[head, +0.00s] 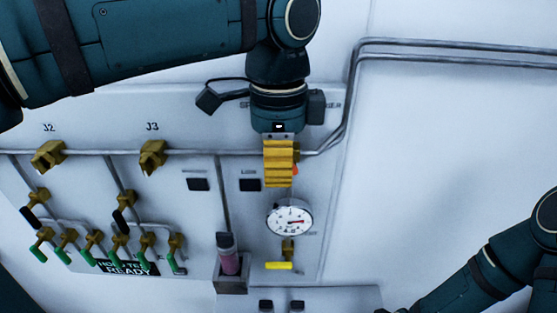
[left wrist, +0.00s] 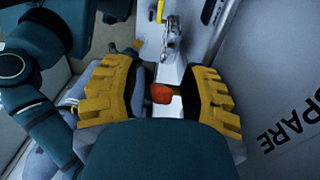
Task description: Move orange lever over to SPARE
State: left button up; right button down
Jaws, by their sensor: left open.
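The orange lever (left wrist: 161,93) shows in the left wrist view between the two yellow fingers of my left gripper (left wrist: 165,98), with space on both sides of it. In the head view only a small orange bit of the lever (head: 295,170) shows at the right edge of my left gripper (head: 280,178), whose fingers point down at the panel. The left gripper is open around the lever. The printed word SPARE (left wrist: 287,129) is at the right in the left wrist view. In the head view the left wrist hides most of the label above the lever. My right gripper is not in view.
A round gauge (head: 289,218) and a yellow-handled valve (head: 279,265) sit below the lever. A bottle with pink liquid (head: 229,261) stands lower left. Brass valves, such as one under J3 (head: 152,157), fill the left. Pipes (head: 440,45) run to the upper right. The right wall is bare.

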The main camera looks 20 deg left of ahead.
pick_arm(q)
grip_shut()
jog(key=shift+a+f+h+b, duration=0.1)
jog(key=shift+f+h+b, duration=0.1)
jog(key=shift+h+b, duration=0.5)
grip_release()
